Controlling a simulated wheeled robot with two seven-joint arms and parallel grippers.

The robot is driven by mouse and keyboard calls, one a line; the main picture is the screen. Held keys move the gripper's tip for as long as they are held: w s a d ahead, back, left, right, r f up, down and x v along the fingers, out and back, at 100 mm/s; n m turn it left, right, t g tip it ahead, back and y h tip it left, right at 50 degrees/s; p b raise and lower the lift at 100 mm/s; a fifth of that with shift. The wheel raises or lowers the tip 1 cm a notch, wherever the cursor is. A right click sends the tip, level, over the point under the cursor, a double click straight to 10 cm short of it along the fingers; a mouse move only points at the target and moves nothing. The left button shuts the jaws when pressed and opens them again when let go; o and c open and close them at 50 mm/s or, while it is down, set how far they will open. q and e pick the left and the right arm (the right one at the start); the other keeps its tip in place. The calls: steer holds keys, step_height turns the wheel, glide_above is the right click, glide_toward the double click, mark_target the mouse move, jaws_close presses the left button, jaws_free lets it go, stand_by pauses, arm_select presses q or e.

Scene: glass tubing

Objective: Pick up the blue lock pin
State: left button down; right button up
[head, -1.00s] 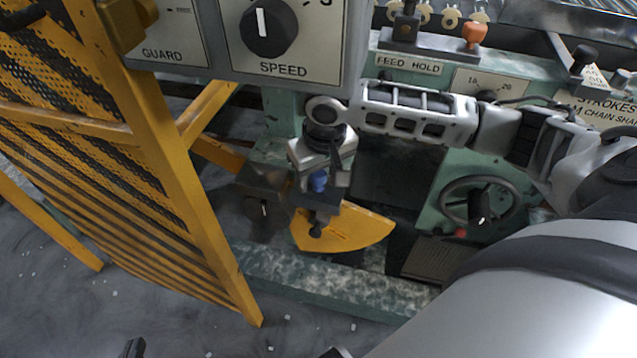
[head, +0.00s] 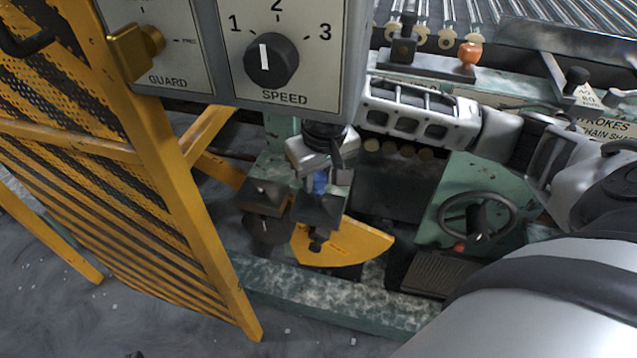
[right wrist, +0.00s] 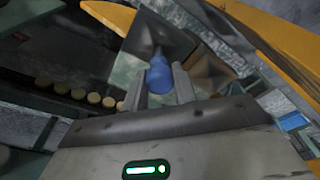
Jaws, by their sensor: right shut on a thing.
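The blue lock pin (head: 320,182) shows in the head view just below my right gripper (head: 322,178), above a dark block on the machine. In the right wrist view the blue pin (right wrist: 159,76) sits between the two grey fingers of my right gripper (right wrist: 160,86), which is shut on it. The pin's far end meets a dark metal part, and I cannot tell whether it is still seated there. My left gripper is not in view.
A yellow guard gate (head: 190,220) stands open at the left. A control panel with a speed knob (head: 271,60) hangs close above my right wrist. A yellow sector plate (head: 345,243) lies below the pin, and a handwheel (head: 478,220) is to the right.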

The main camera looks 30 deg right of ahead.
step_height(320, 180, up, 4)
steer(key=shift+f+p, duration=0.25)
steer(key=shift+p, duration=0.15)
steer(key=s+d+p, duration=0.2)
steer(key=s+d, duration=0.8)
steer(key=s, duration=0.4)
steer(key=shift+s+d+f, duration=0.2)
steer(key=shift+d, duration=0.2)
